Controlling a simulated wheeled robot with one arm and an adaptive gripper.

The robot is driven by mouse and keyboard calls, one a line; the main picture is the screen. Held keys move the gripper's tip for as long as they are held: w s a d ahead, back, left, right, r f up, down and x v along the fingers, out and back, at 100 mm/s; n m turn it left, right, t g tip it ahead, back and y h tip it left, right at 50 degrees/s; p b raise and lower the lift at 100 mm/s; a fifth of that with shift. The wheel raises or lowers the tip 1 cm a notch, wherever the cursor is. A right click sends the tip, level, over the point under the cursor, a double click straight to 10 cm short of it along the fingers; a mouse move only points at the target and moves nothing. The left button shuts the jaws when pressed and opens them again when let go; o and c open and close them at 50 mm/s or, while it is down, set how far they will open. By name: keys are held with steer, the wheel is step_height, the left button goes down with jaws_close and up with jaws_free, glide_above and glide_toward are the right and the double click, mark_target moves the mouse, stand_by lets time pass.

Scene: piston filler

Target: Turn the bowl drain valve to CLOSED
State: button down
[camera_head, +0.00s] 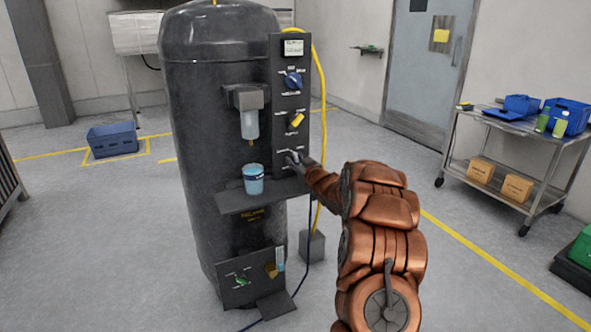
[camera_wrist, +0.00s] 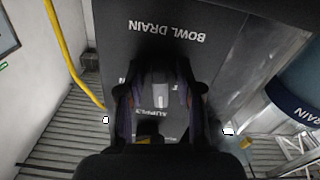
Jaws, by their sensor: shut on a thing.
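The bowl drain valve shows in the wrist view as a dark knob (camera_wrist: 159,99) with a pale pointer mark. It sits below the BOWL DRAIN lettering, which reads upside down there. My gripper (camera_wrist: 160,92) is shut on the knob, with a finger on each side of it. In the head view my gripper (camera_head: 298,161) is at the lower part of the dark control panel (camera_head: 290,72) and hides most of the valve. The pointer lies along the picture's vertical in the wrist view. The position labels beside the knob are partly covered, so I cannot tell its setting.
A blue cup (camera_head: 253,180) stands on a small shelf (camera_head: 240,203) just left of my gripper, under a clear bowl (camera_head: 249,124). A yellow hose (camera_head: 323,95) runs along the panel's right side.

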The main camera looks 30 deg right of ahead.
steer(key=n+b, duration=0.3)
steer(key=n, duration=0.1)
steer(key=shift+d+f+b, duration=0.1)
steer(key=shift+f+b, duration=0.1)
steer(key=shift+b, duration=0.2)
steer(key=shift+r+n+b, duration=0.15)
steer(key=shift+n+b, duration=0.75)
steer(key=shift+n, duration=0.3)
steer(key=shift+r, duration=0.1)
steer(key=c, duration=0.8)
jaws_free()
steer(key=shift+s, duration=0.15)
steer(key=shift+s+r, duration=0.1)
steer(key=shift+s, duration=0.45)
steer(key=s, duration=0.7)
steer(key=s+a, duration=0.1)
steer(key=s, duration=0.2)
steer(key=shift+s, duration=0.3)
